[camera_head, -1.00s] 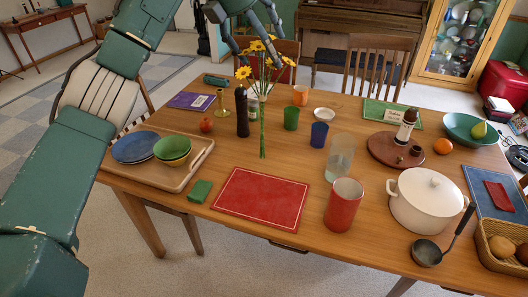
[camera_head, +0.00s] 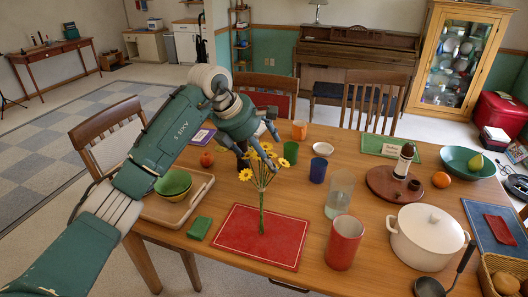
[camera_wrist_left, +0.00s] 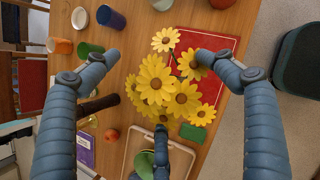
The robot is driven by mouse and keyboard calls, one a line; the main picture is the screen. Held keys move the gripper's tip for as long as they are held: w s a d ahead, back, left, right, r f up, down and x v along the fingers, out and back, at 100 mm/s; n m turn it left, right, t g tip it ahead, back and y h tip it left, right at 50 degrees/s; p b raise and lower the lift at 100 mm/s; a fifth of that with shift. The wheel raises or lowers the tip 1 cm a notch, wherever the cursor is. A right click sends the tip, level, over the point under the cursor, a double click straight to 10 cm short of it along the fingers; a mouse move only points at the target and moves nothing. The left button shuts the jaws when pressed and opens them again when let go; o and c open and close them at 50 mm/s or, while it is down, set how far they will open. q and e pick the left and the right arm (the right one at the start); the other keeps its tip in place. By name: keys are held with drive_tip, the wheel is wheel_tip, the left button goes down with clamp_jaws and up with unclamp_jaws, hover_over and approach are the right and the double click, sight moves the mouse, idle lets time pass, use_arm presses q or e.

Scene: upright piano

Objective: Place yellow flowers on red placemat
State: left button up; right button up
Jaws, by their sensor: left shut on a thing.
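The yellow flowers (camera_head: 262,172), a bunch of daisy-like blooms on green stems, stand upright over the red placemat (camera_head: 283,236). The stem ends appear over the middle of the mat; I cannot tell if they touch it. My left gripper (camera_head: 258,150) is shut on the flowers near their heads, coming from behind and above. In the left wrist view the blooms (camera_wrist_left: 165,88) sit between the blue fingers (camera_wrist_left: 162,75), with the red placemat (camera_wrist_left: 222,48) partly hidden behind them. My right gripper is not in view.
Close to the mat are a green sponge-like block (camera_head: 199,228) at left, a red cylinder (camera_head: 343,243) and a glass jar (camera_head: 339,194) at right, and a blue cup (camera_head: 318,169) behind. A wooden tray (camera_head: 170,211) with bowls lies under my left arm.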

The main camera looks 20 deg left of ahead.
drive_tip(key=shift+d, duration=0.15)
use_arm(q)
drive_tip(key=shift+f, duration=0.15)
drive_tip(key=o, duration=1.3)
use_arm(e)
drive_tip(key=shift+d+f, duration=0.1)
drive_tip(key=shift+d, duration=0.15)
use_arm(q)
drive_tip(key=shift+o, duration=0.2)
drive_tip(key=shift+r, duration=0.2)
drive_tip(key=b+v, duration=0.2)
drive_tip(key=v, duration=0.9)
drive_tip(key=shift+s+a+r, duration=0.2)
drive_tip(key=shift+a+r, duration=0.05)
drive_tip(key=shift+r, duration=0.2)
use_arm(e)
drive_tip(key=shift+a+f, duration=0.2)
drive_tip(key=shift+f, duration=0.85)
